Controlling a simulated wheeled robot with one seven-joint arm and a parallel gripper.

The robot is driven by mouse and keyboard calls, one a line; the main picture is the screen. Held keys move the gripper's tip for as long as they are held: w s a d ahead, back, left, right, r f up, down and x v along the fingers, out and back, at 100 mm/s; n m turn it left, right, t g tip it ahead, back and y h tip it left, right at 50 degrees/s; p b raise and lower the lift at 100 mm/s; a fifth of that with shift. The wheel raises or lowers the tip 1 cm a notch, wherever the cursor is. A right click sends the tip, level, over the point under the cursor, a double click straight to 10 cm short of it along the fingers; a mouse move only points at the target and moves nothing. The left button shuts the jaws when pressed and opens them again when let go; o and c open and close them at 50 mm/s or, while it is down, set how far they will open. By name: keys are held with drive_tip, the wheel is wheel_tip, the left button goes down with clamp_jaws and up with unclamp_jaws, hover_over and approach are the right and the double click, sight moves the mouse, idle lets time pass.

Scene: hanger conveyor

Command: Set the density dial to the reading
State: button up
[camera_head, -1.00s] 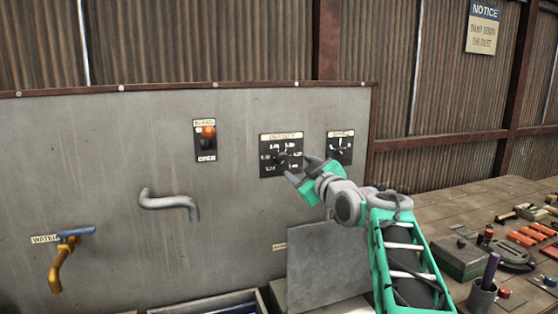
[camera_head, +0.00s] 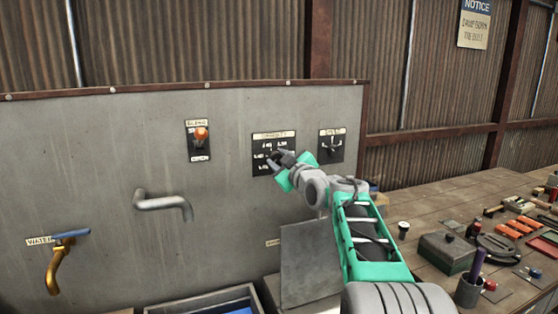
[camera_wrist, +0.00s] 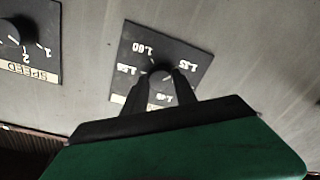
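The density dial (camera_head: 258,146) is a black plate with pale numbers on the grey panel, with a dark round knob at its middle. In the wrist view the dial plate (camera_wrist: 128,52) appears upside down, and several readings show, among them 1.00 and 1.35. The knob (camera_wrist: 160,70) lies between my fingertips. My gripper (camera_head: 279,158) is at the dial and covers its lower right in the head view. In the wrist view my gripper (camera_wrist: 162,79) has its two dark fingers parted, one on each side of the knob. Whether they touch it is unclear. Some numbers are hidden behind the fingers.
The speed dial (camera_head: 331,146) sits close on the right of the density dial. A switch plate with an orange knob (camera_head: 201,134), a grey spout (camera_head: 162,202) and a water tap (camera_head: 56,262) are to the left. A cluttered workbench (camera_head: 415,200) stands at right.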

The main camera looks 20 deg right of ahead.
clamp_jaws()
drive_tip(key=shift+f+m+b, duration=0.1)
drive_tip(key=shift+m+b, duration=0.2)
